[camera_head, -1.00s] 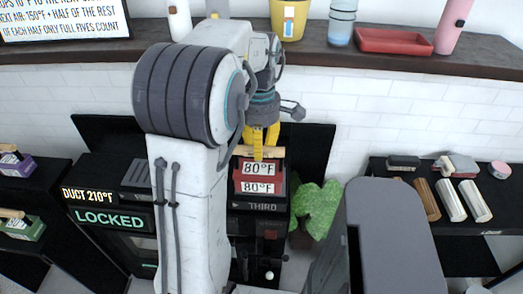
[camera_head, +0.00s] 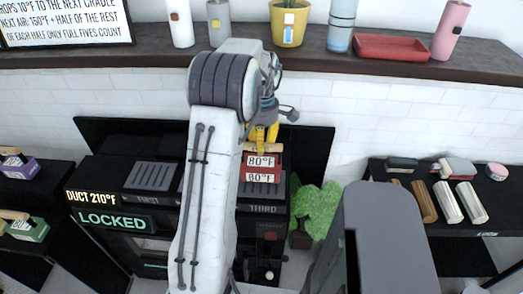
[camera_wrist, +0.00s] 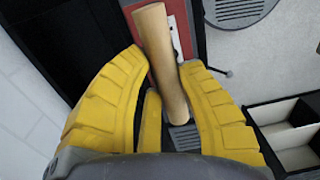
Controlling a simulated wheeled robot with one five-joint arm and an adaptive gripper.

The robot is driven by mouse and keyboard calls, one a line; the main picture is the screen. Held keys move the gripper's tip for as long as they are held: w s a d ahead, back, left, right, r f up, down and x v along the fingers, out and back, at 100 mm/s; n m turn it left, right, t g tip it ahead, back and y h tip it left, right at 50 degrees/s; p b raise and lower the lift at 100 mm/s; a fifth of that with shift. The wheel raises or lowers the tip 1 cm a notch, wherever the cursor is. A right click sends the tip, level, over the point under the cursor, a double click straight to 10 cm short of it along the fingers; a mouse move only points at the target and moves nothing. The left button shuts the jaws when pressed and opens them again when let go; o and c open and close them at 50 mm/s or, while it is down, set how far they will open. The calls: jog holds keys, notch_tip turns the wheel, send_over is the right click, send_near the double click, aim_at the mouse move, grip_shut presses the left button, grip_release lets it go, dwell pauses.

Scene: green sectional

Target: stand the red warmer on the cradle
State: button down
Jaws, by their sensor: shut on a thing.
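The red warmer (camera_head: 262,168), with two white 80°F labels on its front, is at the THIRD cradle (camera_head: 263,208) on the black unit, in the head view. I cannot tell whether its base touches the cradle. My gripper (camera_head: 264,135) is above it, with yellow fingers shut on its wooden handle. In the wrist view my gripper (camera_wrist: 163,75) has the handle (camera_wrist: 158,45) between its fingers, with part of the red body (camera_wrist: 181,18) below. The FIRST cradle (camera_head: 154,175) is empty, with a grey grille. My arm hides the cradle between them.
A LOCKED display (camera_head: 112,221) and a DUCT 210°F sign are on the unit's left. A purple warmer (camera_head: 20,167) and a green one (camera_head: 28,231) stand far left. A green plant (camera_head: 316,208) is right of the unit. A right shelf holds rolls (camera_head: 448,202). A ledge runs behind.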

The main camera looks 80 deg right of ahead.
aim_at(262, 160)
jog(key=shift+f, duration=1.7)
jog(key=c, duration=0.9)
grip_release()
jog(key=shift+f, duration=0.15)
